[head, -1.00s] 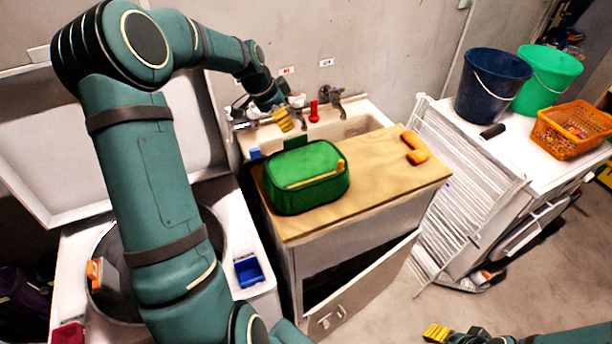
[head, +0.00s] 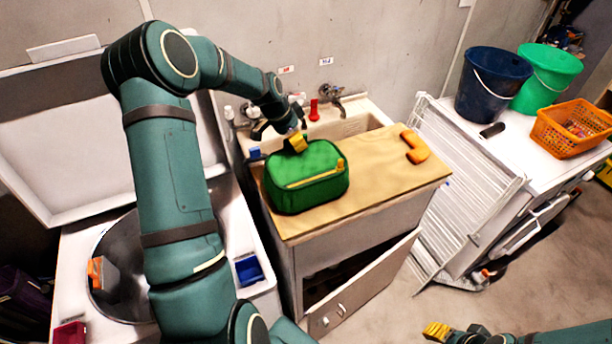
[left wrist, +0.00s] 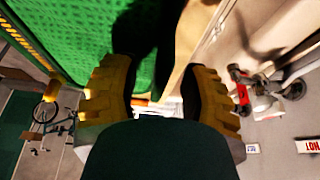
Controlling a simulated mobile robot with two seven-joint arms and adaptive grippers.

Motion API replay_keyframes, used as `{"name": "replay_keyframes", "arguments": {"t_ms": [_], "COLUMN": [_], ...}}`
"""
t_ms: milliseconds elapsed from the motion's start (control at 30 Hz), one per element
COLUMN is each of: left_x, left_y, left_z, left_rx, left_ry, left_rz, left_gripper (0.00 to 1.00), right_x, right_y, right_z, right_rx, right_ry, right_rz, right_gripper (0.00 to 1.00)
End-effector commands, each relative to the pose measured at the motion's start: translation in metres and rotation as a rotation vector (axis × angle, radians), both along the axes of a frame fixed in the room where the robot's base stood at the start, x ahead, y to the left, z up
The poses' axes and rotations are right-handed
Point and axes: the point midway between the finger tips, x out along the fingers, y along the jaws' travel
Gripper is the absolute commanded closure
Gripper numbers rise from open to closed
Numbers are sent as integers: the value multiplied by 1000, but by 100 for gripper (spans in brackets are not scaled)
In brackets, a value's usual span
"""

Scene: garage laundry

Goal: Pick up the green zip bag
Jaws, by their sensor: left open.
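The green zip bag (head: 306,177) lies on the wooden board over the sink cabinet, its yellow zip facing the front. My left gripper (head: 298,144) is at the bag's back upper edge, with its yellow fingertips over it. In the left wrist view the two yellow fingers (left wrist: 158,98) are spread apart, and the bag's green quilted side (left wrist: 75,35) fills the upper left. A dark strap-like part of the bag seems to hang between the fingers; I cannot tell if they touch it. My right gripper (head: 440,332) is low at the bottom edge, away from the bag; its opening is unclear.
The wooden board (head: 385,185) carries an orange curved object (head: 414,147) at its right. The sink (head: 352,125) with taps and a red bottle (head: 314,110) lies behind. A white drying rack (head: 455,185) leans at the right, and the cabinet door below hangs open.

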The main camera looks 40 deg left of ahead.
Motion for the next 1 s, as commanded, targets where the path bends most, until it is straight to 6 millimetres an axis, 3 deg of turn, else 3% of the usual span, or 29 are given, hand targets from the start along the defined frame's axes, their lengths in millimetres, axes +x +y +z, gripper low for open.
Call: {"name": "replay_keyframes", "arguments": {"t_ms": [67, 167, 200, 733, 867, 1000], "left_x": [0, 0, 0, 0, 0, 1], "left_y": [0, 0, 0, 0, 0, 0], "left_z": [0, 0, 0, 2, 17, 45], "left_rx": [0, 0, 0, -1, 1, 3], "left_ry": [0, 0, 0, 0, -1, -4], "left_rz": [0, 0, 0, 0, -1, -1], "left_gripper": [59, 94, 100, 100, 100, 100], "right_x": [0, 0, 0, 0, 0, 0], "right_y": [0, 0, 0, 0, 0, 0], "right_z": [0, 0, 0, 0, 0, -1], "right_rx": [0, 0, 0, 0, 0, 0], "right_ry": [0, 0, 0, 0, 0, 0], "right_rz": [0, 0, 0, 0, 0, 0], "right_gripper": [54, 54, 54, 54, 54, 54]}}
